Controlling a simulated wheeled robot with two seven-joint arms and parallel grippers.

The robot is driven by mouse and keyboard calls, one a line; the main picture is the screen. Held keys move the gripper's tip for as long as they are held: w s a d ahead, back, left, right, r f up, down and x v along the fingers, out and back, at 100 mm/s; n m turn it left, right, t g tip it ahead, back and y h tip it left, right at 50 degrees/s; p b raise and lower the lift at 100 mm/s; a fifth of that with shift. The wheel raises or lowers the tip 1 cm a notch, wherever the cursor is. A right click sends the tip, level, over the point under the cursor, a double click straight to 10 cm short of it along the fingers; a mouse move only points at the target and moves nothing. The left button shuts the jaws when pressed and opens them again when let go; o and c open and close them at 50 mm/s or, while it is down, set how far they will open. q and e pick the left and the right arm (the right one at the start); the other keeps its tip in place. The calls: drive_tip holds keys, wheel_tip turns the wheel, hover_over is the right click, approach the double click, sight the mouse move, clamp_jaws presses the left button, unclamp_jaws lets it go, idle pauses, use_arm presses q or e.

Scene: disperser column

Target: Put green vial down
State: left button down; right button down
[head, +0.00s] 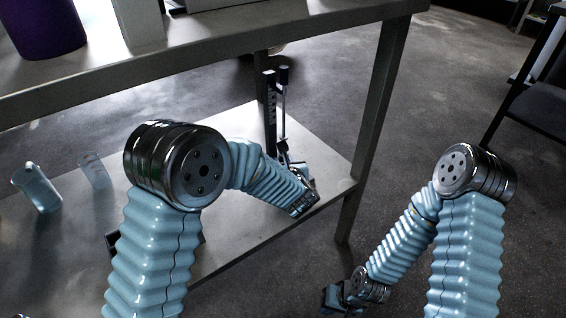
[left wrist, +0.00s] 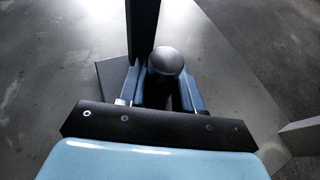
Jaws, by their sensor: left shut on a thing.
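My left gripper (head: 286,162) is over the lower metal shelf, at the foot of a dark upright column (head: 270,108) with a scale. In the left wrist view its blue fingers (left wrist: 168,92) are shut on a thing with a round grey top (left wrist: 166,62). No green shows on it, so I cannot tell whether it is the green vial. The column (left wrist: 142,28) rises right beside it, with a dark base plate (left wrist: 112,88). Whether the held thing touches the shelf is hidden. My right gripper (head: 343,296) hangs low over the floor, apart from the shelf; its jaws are unclear.
A thin rod with a dark cap (head: 284,75) stands beside the column. A purple container (head: 45,25) stands on the tabletop. A table leg (head: 372,130) is at right.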

use_arm(q)
drive_tip(key=c, duration=0.8)
unclamp_jaws()
drive_tip(key=shift+o, duration=0.2)
drive_tip(key=shift+r, duration=0.15)
drive_tip(key=b+v, duration=0.1)
drive_tip(key=v, duration=1.1)
